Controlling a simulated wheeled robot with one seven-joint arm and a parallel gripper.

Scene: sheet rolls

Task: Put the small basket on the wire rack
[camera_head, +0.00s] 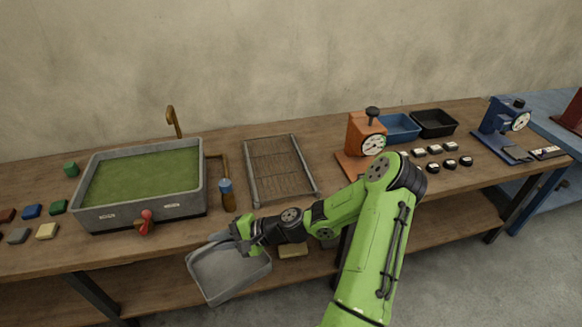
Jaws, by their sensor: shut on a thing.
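The basket is empty, open at the top and tilted. It hangs in front of the bench's front edge, above the lower shelf in the picture. The wire rack (278,168) lies on the bench behind my gripper, a flat metal frame with a wire mesh and nothing on it. The basket is apart from the rack, below and to the left of it. The fingertips are small and partly hidden by the basket's rim.
A grey tub (139,206) with green contents stands left of the rack. A blue-capped bottle (228,195) stands between them, and a red-brown figure (146,221) at the front edge. An orange dial press (364,135) stands right of the rack. A yellow block (292,250) lies below.

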